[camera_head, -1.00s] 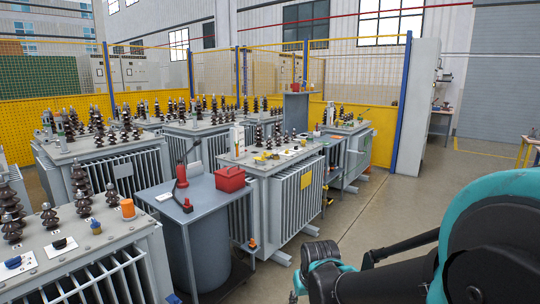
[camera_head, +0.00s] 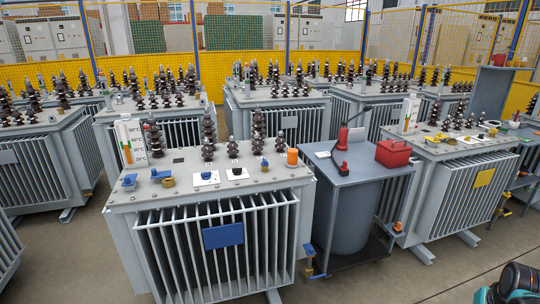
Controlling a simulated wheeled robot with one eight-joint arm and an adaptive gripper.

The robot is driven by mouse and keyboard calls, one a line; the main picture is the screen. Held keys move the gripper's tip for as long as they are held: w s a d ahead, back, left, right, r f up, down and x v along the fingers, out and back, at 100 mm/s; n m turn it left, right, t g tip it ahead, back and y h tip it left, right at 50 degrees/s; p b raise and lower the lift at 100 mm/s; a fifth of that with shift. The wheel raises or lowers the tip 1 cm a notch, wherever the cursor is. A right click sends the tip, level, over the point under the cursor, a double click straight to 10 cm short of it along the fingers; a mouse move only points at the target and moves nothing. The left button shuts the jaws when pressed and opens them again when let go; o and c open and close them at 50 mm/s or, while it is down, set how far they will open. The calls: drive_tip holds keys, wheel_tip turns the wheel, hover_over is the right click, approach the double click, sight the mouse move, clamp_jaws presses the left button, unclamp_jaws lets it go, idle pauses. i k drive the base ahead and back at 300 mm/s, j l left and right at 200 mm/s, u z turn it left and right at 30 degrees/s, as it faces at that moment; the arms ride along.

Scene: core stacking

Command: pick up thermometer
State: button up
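A large white thermometer panel (camera_head: 131,141) with temperature marks and green and orange bars stands upright on the top left of the nearest grey transformer (camera_head: 240,184). A similar, smaller white thermometer (camera_head: 407,114) stands on the transformer at the right. Only a small dark and teal part of my arm shows at the bottom right corner, far from both. My gripper's fingers do not show.
A grey table (camera_head: 360,168) with a red toolbox (camera_head: 393,153) stands right of the nearest transformer. Several more transformers fill the back, before a yellow fence (camera_head: 60,77). Bare floor (camera_head: 445,268) lies open at the lower right.

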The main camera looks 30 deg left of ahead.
sight(453, 135)
drive_tip(key=u, duration=2.2)
drive_tip(key=z, duration=2.2)
drive_tip(key=i+l, duration=0.1)
drive_tip(key=i, duration=0.55)
